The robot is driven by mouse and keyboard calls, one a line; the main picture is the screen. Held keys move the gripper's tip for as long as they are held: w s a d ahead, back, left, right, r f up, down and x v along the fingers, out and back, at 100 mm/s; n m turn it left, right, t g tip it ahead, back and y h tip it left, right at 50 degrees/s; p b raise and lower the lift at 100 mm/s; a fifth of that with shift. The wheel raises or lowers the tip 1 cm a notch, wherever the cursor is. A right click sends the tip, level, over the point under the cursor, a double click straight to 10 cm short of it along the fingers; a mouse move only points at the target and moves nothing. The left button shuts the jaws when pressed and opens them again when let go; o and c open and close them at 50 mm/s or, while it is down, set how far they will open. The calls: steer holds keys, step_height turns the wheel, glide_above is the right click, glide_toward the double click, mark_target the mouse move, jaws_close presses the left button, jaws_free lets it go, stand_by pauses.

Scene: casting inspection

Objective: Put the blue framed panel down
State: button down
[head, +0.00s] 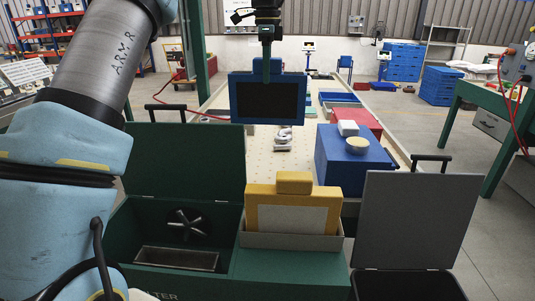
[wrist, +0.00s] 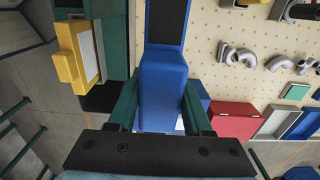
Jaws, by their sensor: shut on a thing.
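The blue framed panel (head: 238,98) has a dark face and hangs upright in the upper middle of the head view. My gripper (head: 267,62) is above it, shut on the block at its top edge. In the wrist view the panel's blue block (wrist: 163,85) sits between the two green fingers of my gripper (wrist: 160,105), with part of the dark face beyond. The panel is in the air, apart from other things as far as I can tell. Its back is hidden.
A yellow framed panel (head: 293,218) stands in a grey holder on the green cabinet (head: 280,275). An open green bin (head: 190,205) holds a dark star-shaped part. A grey lidded bin (head: 412,225) stands right. Behind are a blue box (head: 350,175) and a perforated table (head: 262,165) with grey castings.

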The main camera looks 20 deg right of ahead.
mark_target(267, 109)
step_height(267, 109, down, 23)
steer(key=p, duration=0.4)
steer(key=shift+p, duration=0.3)
steer(key=shift+f, duration=0.15)
steer(key=shift+c, duration=1.6)
jaws_free()
step_height(267, 109, up, 12)
steer(key=b, duration=0.3)
